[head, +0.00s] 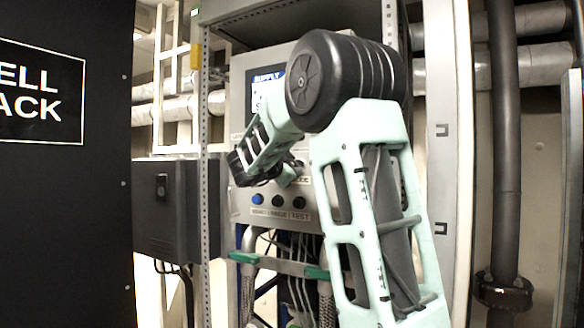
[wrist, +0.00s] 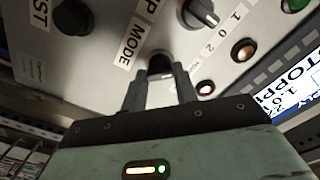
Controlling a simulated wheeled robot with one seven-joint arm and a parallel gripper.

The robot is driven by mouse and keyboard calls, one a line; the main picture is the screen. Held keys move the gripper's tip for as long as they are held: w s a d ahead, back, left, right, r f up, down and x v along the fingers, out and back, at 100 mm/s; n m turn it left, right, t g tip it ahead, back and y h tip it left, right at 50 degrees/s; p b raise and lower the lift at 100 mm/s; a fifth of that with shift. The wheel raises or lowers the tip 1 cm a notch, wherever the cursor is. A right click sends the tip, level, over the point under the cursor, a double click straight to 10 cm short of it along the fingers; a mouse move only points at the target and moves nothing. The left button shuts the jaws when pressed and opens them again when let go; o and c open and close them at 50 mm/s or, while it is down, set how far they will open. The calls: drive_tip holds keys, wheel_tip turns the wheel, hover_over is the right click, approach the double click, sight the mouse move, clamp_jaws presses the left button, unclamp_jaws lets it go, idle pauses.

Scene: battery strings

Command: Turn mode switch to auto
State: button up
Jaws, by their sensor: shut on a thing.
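The control panel (head: 238,110) stands behind my arm in the head view. The mode switch (wrist: 160,64) is a dark knob beside the white MODE label (wrist: 130,45) in the wrist view. My gripper (wrist: 160,80) has one finger on each side of this knob and is shut on it. The fingers hide part of the knob and its surroundings, so I cannot read which position it points to. In the head view my arm covers much of the panel, and the grip on the switch is not clear there.
Another rotary switch (wrist: 198,13) with a pale pointer, a black button (wrist: 73,17), an amber lamp (wrist: 243,51) and a small lit lamp (wrist: 205,88) sit close by. A blue button (head: 257,199) is low on the panel. A black cabinet (head: 65,200) fills the left side.

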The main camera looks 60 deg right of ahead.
drive_tip(key=shift+f, duration=0.15)
drive_tip(key=shift+m+b, duration=8.8)
drive_tip(key=shift+b, duration=0.35)
drive_tip(key=o, duration=1)
drive_tip(key=shift+a, duration=0.1)
drive_tip(key=a+b, duration=0.1)
drive_tip(key=a, duration=0.4)
drive_tip(key=s+a+b, duration=0.1)
drive_tip(key=a+b, duration=0.1)
drive_tip(key=a, duration=0.4)
drive_tip(key=a+b, duration=0.1)
drive_tip(key=a, duration=0.5)
drive_tip(key=shift+s+a+b, duration=0.1)
drive_tip(key=shift+s+b, duration=0.15)
drive_tip(key=shift+b, duration=0.1)
